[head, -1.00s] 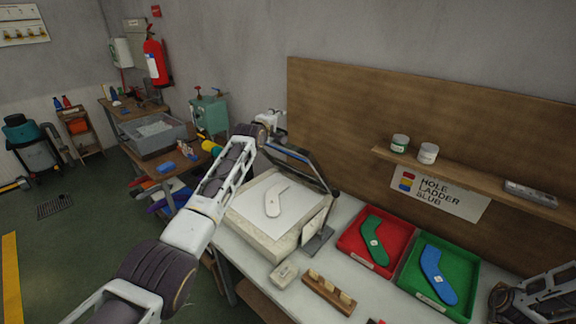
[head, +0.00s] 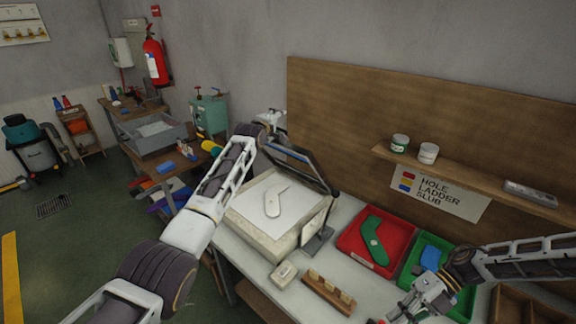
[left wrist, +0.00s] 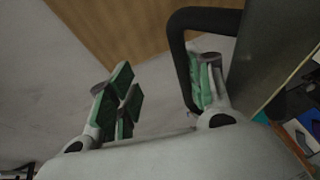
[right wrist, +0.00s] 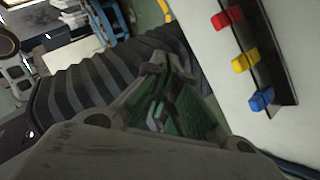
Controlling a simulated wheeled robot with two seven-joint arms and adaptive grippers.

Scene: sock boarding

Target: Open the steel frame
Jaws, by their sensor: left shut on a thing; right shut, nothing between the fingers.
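The steel frame (head: 302,170) is a dark hinged frame standing tilted up over the pale box (head: 240,215), raised clear of its top. A white sock-shaped board (head: 272,201) lies on the box. My left gripper (head: 270,120) is at the frame's upper far side. In the left wrist view its green-padded fingers (left wrist: 160,95) are beside the frame's black loop handle (left wrist: 178,60); it is shut on the handle, though the contact is partly hidden. My right gripper (head: 405,308) is shut and empty near the green tray's front; its pads touch in the right wrist view (right wrist: 175,112).
A red tray (head: 345,240) holds a green sock shape (head: 374,239). A green tray (head: 462,304) with a blue shape (head: 432,255) is partly covered by my right arm. A shelf (head: 470,180) juts from the back board.

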